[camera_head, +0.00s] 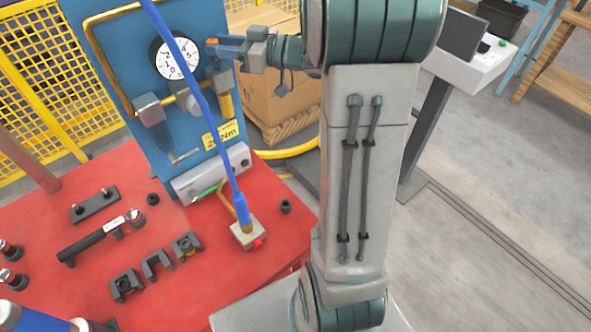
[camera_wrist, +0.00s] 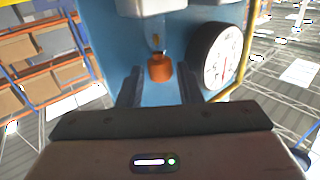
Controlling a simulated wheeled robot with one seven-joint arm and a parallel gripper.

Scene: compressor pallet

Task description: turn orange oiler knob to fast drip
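My gripper (camera_wrist: 159,80) is open, with one dark finger on each side of the knob and a visible gap on both sides. The fingertips overlap the knob's height in the picture; I cannot tell the exact depth. In the head view my gripper (camera_head: 228,46) reaches leftward to the panel beside the gauge, and a small bit of orange (camera_head: 211,41) shows at its tips. The knob's setting cannot be read.
A round white gauge (camera_head: 175,59) is on the blue panel (camera_head: 100,48), close to my gripper; it also shows in the wrist view (camera_wrist: 219,60). A blue hose (camera_head: 207,112) runs down before the panel. The red table (camera_head: 110,262) holds several dark parts. Cardboard boxes (camera_head: 270,100) stand behind.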

